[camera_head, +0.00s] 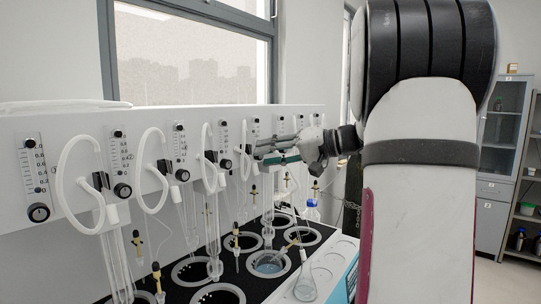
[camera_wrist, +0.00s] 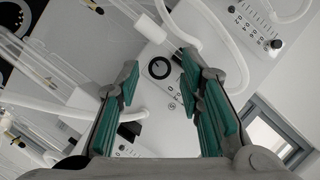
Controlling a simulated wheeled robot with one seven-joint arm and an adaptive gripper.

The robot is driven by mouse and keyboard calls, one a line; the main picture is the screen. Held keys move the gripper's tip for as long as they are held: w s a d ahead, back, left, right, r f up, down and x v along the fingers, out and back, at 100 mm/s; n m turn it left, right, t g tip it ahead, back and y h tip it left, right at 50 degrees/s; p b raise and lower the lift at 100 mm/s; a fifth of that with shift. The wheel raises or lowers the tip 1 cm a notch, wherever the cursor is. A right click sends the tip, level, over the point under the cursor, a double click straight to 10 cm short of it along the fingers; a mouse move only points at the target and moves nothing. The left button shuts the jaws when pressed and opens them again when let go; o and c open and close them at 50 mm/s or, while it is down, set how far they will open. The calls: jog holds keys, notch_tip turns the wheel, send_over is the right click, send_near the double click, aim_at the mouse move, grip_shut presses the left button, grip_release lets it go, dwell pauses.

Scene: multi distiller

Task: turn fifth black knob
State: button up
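A round black knob (camera_wrist: 159,68) with a white pointer mark sits on the white panel in the wrist view, framed between my fingertips. My gripper (camera_wrist: 160,80) has teal pads, and its fingers are spread on both sides of the knob with nothing between them. Whether the tips are level with the knob in depth is unclear. In the head view my gripper (camera_head: 260,151) reaches from the right to the panel beside the fifth flow meter (camera_head: 253,127). The knob below that meter is hidden there. Black knobs at the first (camera_head: 38,212), second (camera_head: 122,190) and fourth (camera_head: 226,163) positions show.
White looped tubes (camera_head: 150,170) hang before the panel (camera_head: 70,128), close to my gripper. Glass tubes and a black heater top with round wells (camera_head: 192,271) lie below. A flask (camera_head: 305,280) stands at the front. A white tube (camera_wrist: 172,28) passes near the knob.

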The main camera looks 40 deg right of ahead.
jog(key=v, duration=1.2)
dwell(0.6)
jog(key=w+a+f+n+g, duration=0.1)
jog(key=a+f+g, duration=0.2)
jog(key=a, duration=0.8)
jog(key=w+a+f+g, duration=0.1)
jog(key=a+f+g, duration=0.3)
jog(key=a, duration=0.7)
jog(key=s+a+f+n+g+h, duration=0.1)
jog(key=s+a+f+n+h, duration=0.3)
jog(key=s+a+f, duration=0.6)
jog(key=s+a+h, duration=0.2)
jog(key=shift+f+n+h, duration=0.3)
jog(key=shift+n+h, duration=0.1)
